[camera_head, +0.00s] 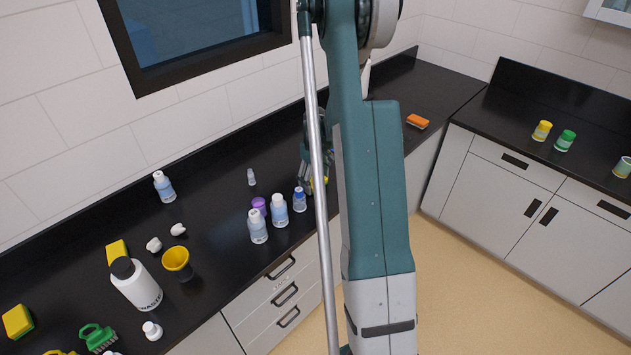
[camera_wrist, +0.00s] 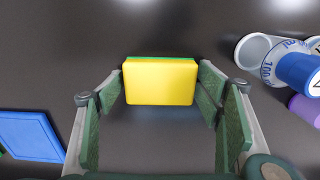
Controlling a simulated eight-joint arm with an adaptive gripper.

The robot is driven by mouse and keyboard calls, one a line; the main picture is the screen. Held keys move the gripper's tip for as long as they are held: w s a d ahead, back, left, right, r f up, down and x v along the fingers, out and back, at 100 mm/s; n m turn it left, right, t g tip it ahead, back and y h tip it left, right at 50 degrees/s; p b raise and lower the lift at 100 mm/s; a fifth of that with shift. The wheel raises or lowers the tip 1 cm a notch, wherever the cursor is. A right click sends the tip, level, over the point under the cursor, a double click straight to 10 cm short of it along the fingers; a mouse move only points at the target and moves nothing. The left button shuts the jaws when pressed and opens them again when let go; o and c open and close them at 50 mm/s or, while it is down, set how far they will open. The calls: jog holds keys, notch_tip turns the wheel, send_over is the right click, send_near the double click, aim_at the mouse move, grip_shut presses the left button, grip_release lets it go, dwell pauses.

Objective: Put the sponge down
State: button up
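A yellow sponge with a green layer along its far edge (camera_wrist: 160,84) sits between the fingertips of my gripper (camera_wrist: 161,80) in the wrist view. Both fingertips meet its sides, so the gripper looks shut on it. The dark counter lies below; I cannot tell whether the sponge touches it. In the head view my gripper (camera_head: 313,172) is over the back counter (camera_head: 225,205), mostly hidden behind my arm, with a bit of yellow showing beside it.
Blue-labelled bottles (camera_head: 279,210) and a purple-capped one (camera_head: 259,205) stand left of my gripper. A blue flat object (camera_wrist: 30,136) lies at left in the wrist view. More yellow sponges (camera_head: 18,321) lie at far left.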

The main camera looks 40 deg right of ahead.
aim_at(316, 180)
jog(key=shift+o, duration=0.5)
jog(key=shift+r, duration=0.25)
notch_tip(316, 180, up, 12)
dwell(0.6)
jog(key=shift+f, duration=0.1)
dwell(0.5)
